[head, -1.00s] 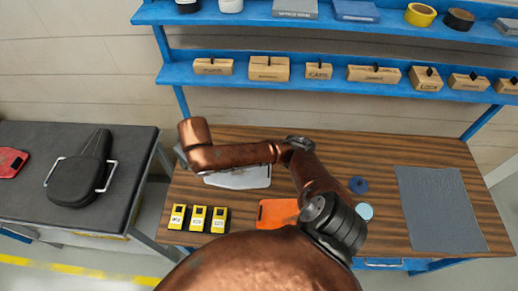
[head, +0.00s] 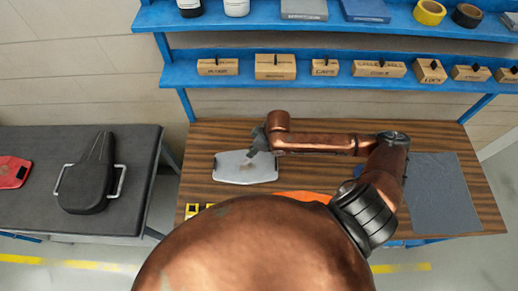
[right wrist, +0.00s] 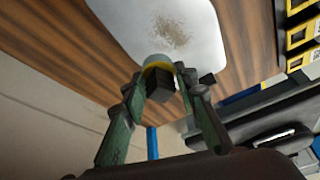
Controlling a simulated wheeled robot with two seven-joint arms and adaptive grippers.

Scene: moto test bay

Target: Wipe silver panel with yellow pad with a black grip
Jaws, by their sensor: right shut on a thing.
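The silver panel (head: 232,172) lies flat on the wooden bench, with a brownish smudge on it. The smudge also shows on the panel in the right wrist view (right wrist: 205,40). My right gripper (head: 258,146) is over the panel's upper right part. In the right wrist view its fingers (right wrist: 165,88) are shut on the black grip of the yellow pad (right wrist: 157,64). The pad overlaps the panel's edge in that view; I cannot tell whether it touches the surface. The pad is hard to make out in the head view. My left gripper is not in view.
An orange item (head: 305,196) and yellow-and-black devices (head: 194,210) lie in front of the panel, partly hidden by my body. A grey mat (head: 440,195) covers the bench's right. Blue shelves (head: 330,77) with labelled boxes stand behind. A dark side table (head: 120,210) is left.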

